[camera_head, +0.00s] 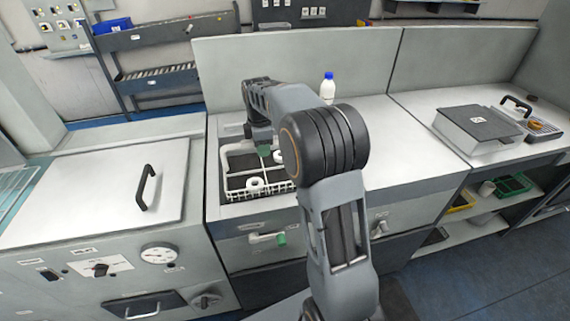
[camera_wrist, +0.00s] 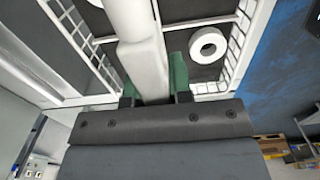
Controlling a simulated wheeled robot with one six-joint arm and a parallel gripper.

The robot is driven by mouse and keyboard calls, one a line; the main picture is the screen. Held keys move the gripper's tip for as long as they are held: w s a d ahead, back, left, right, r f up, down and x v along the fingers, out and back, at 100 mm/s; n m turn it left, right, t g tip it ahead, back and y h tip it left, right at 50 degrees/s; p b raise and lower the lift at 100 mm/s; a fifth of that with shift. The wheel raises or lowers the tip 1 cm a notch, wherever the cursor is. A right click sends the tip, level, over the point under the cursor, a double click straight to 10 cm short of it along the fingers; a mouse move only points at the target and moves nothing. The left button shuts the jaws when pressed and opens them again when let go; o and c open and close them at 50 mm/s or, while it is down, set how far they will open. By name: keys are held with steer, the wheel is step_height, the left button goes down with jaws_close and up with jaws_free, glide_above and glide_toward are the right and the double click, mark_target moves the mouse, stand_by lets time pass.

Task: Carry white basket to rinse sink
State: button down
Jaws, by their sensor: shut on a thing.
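The white basket (camera_head: 231,184) is a wire-sided tray in the head view, at or just above the opening in the middle counter; whether it touches the counter I cannot tell. White ring-shaped parts (camera_head: 256,184) lie in it. My gripper (camera_head: 264,151) is above the basket, partly hidden by my arm. In the wrist view my gripper (camera_wrist: 155,85) has green fingers shut on the basket's broad white handle (camera_wrist: 140,45). The basket's wire sides (camera_wrist: 238,45) and a white ring (camera_wrist: 208,46) show beyond it.
A white bottle with a blue cap (camera_head: 328,88) stands behind my arm on the counter. A closed lid with a black handle (camera_head: 146,187) is at left. A grey box (camera_head: 478,127) sits on the right counter. The middle counter's right part (camera_head: 405,150) is clear.

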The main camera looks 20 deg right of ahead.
steer(key=d+f, duration=0.1)
steer(key=d, duration=0.1)
steer(key=w+d+f, duration=0.1)
steer(key=d+f, duration=0.3)
steer(key=shift+w+f, duration=0.1)
steer(key=shift+w, duration=0.15)
steer(key=shift+w+d+f, duration=0.15)
steer(key=shift+d+f, duration=0.55)
steer(key=shift+f, duration=1.7)
steer(key=shift+f, duration=0.2)
steer(key=c, duration=1)
jaws_free()
steer(key=shift+c, duration=0.2)
steer(key=shift+r, duration=0.1)
